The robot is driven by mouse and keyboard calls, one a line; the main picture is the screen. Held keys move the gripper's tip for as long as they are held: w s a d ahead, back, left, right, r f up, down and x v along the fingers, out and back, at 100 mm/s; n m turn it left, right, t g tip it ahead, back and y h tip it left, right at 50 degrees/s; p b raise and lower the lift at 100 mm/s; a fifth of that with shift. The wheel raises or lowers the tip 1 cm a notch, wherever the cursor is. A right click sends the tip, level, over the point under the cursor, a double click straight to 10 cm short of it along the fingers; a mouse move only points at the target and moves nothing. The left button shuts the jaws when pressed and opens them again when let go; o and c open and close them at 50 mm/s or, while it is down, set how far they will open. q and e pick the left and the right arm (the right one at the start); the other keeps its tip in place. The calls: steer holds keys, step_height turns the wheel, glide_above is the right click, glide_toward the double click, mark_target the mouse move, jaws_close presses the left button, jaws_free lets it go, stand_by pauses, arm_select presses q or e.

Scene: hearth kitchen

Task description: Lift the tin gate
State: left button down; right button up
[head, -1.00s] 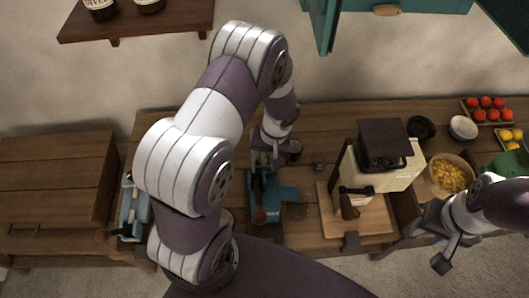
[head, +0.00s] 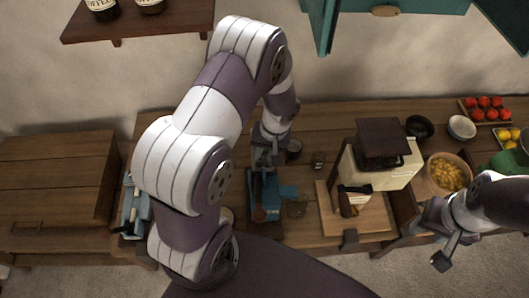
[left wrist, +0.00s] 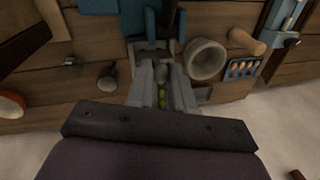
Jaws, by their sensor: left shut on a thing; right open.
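The blue device (head: 264,196) stands on the wooden bench, below my left gripper (head: 266,156). In the left wrist view its blue body (left wrist: 150,22) is at the top middle. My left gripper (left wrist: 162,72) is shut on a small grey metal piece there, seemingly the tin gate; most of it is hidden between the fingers. Small green round things (left wrist: 162,98) show between the fingers. My right gripper (head: 441,259) is open and empty at the lower right, apart from the bench.
A cream box mill (head: 398,172) stands on a board right of the device. A yellow-filled bowl (head: 446,174), a tomato tray (head: 484,108) and a white bowl (head: 462,127) are further right. A grey cup (left wrist: 205,60) stands close beside the gripper. A teal cabinet door (head: 322,28) hangs above.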

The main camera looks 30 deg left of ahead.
arm_select(q)
steer(key=c, duration=1)
jaws_free()
steer(key=shift+d, duration=0.1)
steer(key=r+b, duration=0.1)
steer(key=r, duration=0.3)
steer(key=d+r+b, duration=0.1)
steer(key=r, duration=0.3)
steer(key=d+r+b, duration=0.1)
steer(key=r, duration=0.3)
steer(key=shift+w+d+r+b, duration=0.1)
steer(key=shift+w+r+b, duration=0.1)
steer(key=shift+w+b, duration=0.2)
